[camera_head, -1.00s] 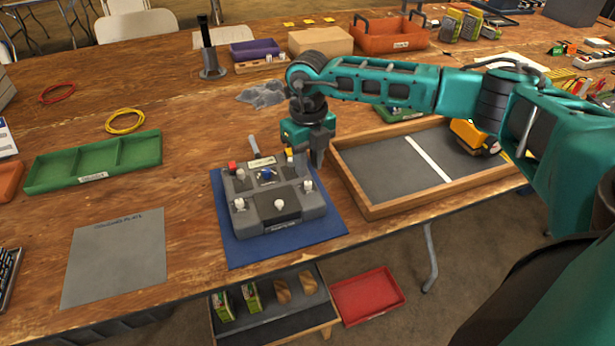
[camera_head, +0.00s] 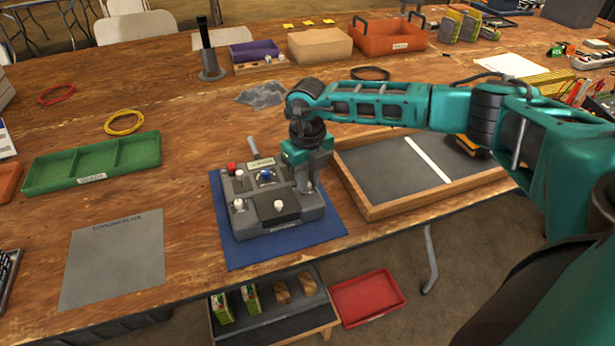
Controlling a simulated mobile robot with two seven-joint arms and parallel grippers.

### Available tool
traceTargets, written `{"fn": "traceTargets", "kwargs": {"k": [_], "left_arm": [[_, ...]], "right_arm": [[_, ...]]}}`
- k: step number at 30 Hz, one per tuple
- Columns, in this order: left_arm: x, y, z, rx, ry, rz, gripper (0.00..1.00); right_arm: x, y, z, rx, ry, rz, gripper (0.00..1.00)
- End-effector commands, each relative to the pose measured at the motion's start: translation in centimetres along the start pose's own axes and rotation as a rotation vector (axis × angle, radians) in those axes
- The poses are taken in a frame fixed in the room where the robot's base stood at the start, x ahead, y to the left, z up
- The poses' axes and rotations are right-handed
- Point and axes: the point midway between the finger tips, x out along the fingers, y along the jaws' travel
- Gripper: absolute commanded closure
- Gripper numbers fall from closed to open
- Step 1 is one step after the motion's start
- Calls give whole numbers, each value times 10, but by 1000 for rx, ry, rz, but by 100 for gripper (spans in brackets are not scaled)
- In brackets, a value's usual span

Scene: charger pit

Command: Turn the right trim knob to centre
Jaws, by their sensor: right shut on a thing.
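The grey control box (camera_head: 255,219) lies on a blue mat (camera_head: 328,228) at the middle of the table. It carries white knobs at the left (camera_head: 239,205) and front centre (camera_head: 279,205), a blue one (camera_head: 266,175) and a red one (camera_head: 231,167). My right gripper (camera_head: 307,188) points down at the box's right side and is shut on the right trim knob, which its fingers hide. The knob's pointing direction cannot be seen. My left gripper is not in view.
A wooden-rimmed tray (camera_head: 375,208) stands close to the right of the mat, under my right arm. A green compartment tray (camera_head: 60,172) and a grey plate (camera_head: 113,262) lie to the left. A red tray (camera_head: 367,296) is below the table edge.

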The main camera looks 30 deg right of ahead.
Motion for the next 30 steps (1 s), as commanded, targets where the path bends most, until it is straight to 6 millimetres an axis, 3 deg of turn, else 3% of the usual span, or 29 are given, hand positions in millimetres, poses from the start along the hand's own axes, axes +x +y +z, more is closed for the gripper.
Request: {"fn": "traceTargets", "kwargs": {"k": [13,30], "left_arm": [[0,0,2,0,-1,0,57],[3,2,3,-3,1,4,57]], "right_arm": [[0,0,0,-61,-1,0,100],[-1,0,1,-423,-3,0,100]]}}
